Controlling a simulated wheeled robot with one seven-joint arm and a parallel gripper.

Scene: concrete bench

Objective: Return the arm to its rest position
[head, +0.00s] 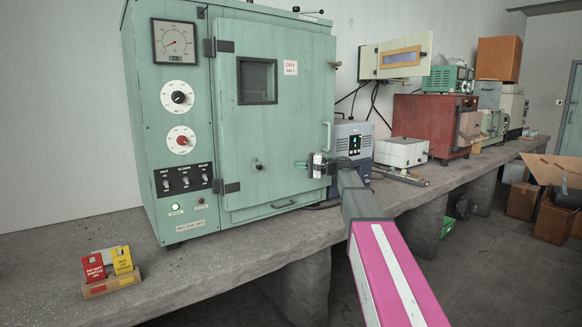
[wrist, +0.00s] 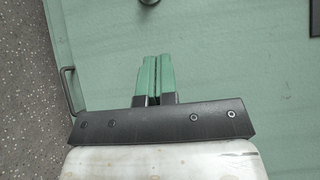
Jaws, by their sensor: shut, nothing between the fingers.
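My arm, with a pink and white link, reaches up from the lower right in the head view. My gripper (head: 301,165) is at its end, in front of the right part of the green oven door (head: 285,110). In the wrist view my gripper (wrist: 154,62) has its two green fingers together, with nothing held between them. The door's pale green face fills most of the wrist view behind the fingers. I cannot tell the exact gap between fingertips and door. The door looks closed.
The door handle (head: 327,137) is close above my gripper. A grey-blue device (head: 353,140) and a white box (head: 401,152) stand right of the oven on the concrete bench (head: 225,265). A cardboard holder (head: 112,286) with red and yellow cards sits at the front left.

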